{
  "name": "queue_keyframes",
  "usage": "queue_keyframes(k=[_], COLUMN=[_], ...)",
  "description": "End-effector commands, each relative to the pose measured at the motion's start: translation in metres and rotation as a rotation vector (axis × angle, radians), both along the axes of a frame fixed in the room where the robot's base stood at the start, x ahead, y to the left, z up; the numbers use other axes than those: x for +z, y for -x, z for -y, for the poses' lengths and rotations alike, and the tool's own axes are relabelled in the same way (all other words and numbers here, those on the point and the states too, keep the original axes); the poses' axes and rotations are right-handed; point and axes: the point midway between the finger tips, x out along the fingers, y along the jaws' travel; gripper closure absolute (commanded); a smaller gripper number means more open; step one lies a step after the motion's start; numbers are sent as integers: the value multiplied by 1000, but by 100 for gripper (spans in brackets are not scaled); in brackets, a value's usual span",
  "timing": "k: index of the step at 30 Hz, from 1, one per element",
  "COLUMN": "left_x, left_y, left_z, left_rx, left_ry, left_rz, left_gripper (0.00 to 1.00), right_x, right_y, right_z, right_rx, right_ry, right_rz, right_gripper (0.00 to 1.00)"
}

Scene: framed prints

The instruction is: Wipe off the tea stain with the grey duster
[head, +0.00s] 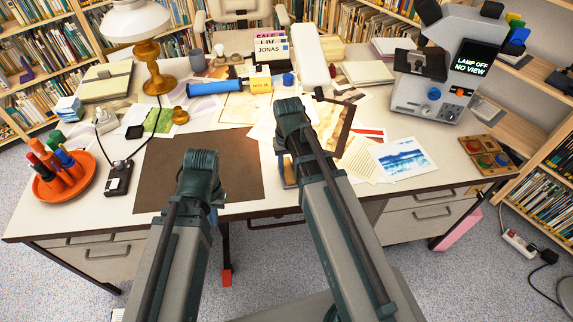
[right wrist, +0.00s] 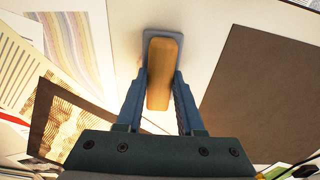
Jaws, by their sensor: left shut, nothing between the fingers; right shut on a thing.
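The grey duster (right wrist: 165,36) has a grey-blue pad and a wooden handle (right wrist: 163,75). My right gripper (right wrist: 160,84) is shut on the handle, one finger on each side. In the head view the duster (head: 288,176) shows partly behind my right arm, over the desk's front part, right of the dark brown mat. I cannot tell whether its pad touches the desk. My left gripper (head: 215,203) is mostly hidden behind its wrist, near the mat's front edge, and holds nothing. I cannot make out a tea stain in either view.
The white desk (head: 100,210) holds a brown mat (head: 240,165), an orange pen tray (head: 50,188), a lamp (head: 150,50), and a projector-like device (head: 440,80). Papers and a blue landscape print (head: 402,157) lie right of my right arm. A bare strip lies beside the mat.

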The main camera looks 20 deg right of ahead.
Motion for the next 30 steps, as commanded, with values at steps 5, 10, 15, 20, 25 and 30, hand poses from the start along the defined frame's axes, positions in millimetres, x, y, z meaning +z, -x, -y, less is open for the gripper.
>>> queue_keyframes(k=[5,10,15,20,25,30], left_x=[-1,-3,-3,0,-1,-2], left_y=[0,0,0,0,0,0], left_z=[0,0,0,0,0,0], left_rx=[0,0,0,0,0,0], left_ry=[0,0,0,0,0,0], left_rz=[0,0,0,0,0,0], left_gripper=[100,100,100,100,100,100], right_x=[-1,-2,-3,0,-1,-2], right_y=[14,28,35,35,33,23], right_z=[4,9,12,13,12,9], right_rx=[-1,-1,-1,0,0,0], right_ry=[0,0,0,1,0,0], right_rz=[0,-1,-2,-3,-1,0], right_gripper=[100,100,100,100,100,100])
